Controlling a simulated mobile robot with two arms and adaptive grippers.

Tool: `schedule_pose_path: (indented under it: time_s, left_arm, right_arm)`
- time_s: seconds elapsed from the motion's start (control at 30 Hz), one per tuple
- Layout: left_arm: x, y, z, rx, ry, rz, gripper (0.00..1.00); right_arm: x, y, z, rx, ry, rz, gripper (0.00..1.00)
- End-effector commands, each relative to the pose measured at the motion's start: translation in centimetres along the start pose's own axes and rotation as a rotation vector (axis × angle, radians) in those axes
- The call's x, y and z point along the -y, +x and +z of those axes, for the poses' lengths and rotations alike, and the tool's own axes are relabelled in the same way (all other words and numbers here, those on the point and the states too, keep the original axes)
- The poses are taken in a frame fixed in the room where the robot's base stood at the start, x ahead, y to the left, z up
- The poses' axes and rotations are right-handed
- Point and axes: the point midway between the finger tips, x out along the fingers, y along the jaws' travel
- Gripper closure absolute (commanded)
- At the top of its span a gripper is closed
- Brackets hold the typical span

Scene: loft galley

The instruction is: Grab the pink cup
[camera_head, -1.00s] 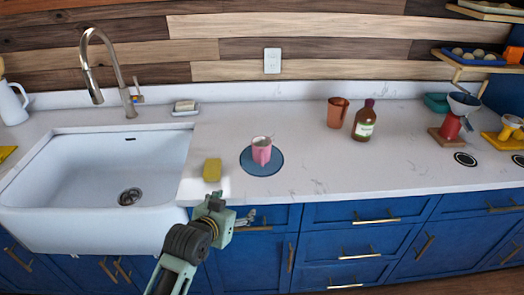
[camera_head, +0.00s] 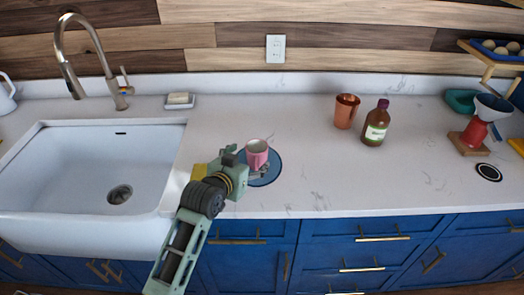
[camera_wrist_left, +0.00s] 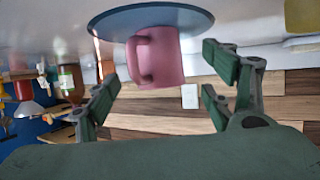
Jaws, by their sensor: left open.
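The pink cup (camera_head: 256,153) stands upright on a round blue mat (camera_head: 272,172) on the counter, right of the sink. My left gripper (camera_head: 250,164) is in front of the cup, low over the counter, and hides part of the mat. In the left wrist view the picture is upside down. There the pink cup (camera_wrist_left: 158,58) and its handle show between and beyond the open fingers of my left gripper (camera_wrist_left: 162,88). The fingers do not seem to touch it. My right gripper is in neither view.
A yellow sponge (camera_head: 198,172) lies left of the mat, partly hidden by my left arm. A copper cup (camera_head: 346,111) and a brown bottle (camera_head: 376,124) stand to the right. The sink (camera_head: 95,165) is at left. The counter between mat and bottle is clear.

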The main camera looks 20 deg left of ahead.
Motion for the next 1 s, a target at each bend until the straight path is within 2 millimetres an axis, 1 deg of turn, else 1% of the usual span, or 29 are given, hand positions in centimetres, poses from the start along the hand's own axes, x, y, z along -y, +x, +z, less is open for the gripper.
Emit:
schedule_pose_path:
  time_s: [0.1,0.17,0.37,0.47,0.57,0.7,0.83,1.0]
  left_arm:
    - [0.0,1.2,-0.1,0.000,-0.001,0.000,0.25]
    - [-0.1,1.6,-0.2,0.000,-0.001,0.000,0.25]
    - [-0.1,3.0,-0.8,0.000,-0.002,0.001,0.25]
    - [-0.1,4.3,-1.3,0.000,-0.001,0.000,0.25]
    - [-0.1,5.6,-1.2,0.000,-0.001,0.000,0.25]
    - [-0.1,6.7,-1.1,0.000,-0.001,0.000,0.25]
    - [-0.1,7.0,-1.0,0.001,0.000,0.000,0.25]
    - [-0.1,7.0,-1.0,0.000,0.000,0.000,0.25]
  right_arm:
    - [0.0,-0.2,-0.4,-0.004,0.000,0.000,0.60]
    - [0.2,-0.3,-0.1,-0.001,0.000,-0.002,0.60]
    - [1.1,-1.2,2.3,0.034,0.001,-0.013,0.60]
    - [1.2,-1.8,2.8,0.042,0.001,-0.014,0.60]
    - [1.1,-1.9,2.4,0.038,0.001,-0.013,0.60]
    - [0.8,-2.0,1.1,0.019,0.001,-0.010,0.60]
    - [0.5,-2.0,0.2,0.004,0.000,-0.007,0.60]
    - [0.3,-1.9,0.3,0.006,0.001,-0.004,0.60]
